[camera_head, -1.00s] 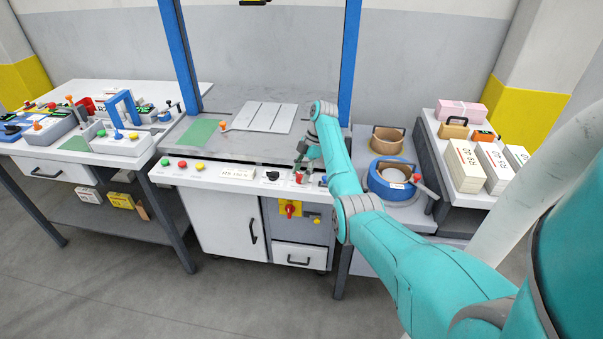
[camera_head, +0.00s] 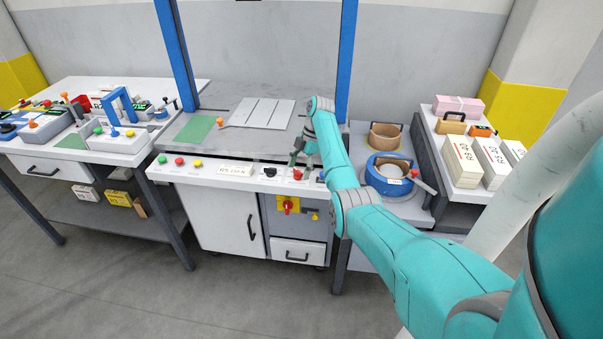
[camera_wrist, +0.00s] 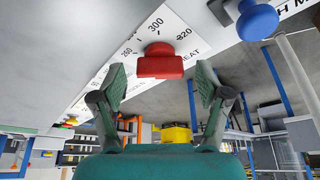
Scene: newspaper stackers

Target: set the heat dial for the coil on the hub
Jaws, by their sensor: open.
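The red heat dial (camera_head: 298,174) sits on the white front panel of the middle bench, and it shows large in the wrist view (camera_wrist: 160,62). A white scale (camera_wrist: 150,28) beside it carries numbers including 300 and the letters "EAT". My gripper (camera_head: 296,160) is at the panel by the dial. In the wrist view my gripper (camera_wrist: 162,76) is open, with the dial between and just beyond its fingertips, not clasped. A blue round holder (camera_head: 389,180) with a pale ring-shaped item in it stands on the right bench; I cannot tell if that is the coil.
A blue knob (camera_wrist: 257,20) is right of the dial in the wrist view. A black knob (camera_head: 269,172) and a small label (camera_head: 234,170) lie left of it on the panel. Blue posts (camera_head: 348,60) rise behind. Paper stacks (camera_head: 461,160) stand at far right.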

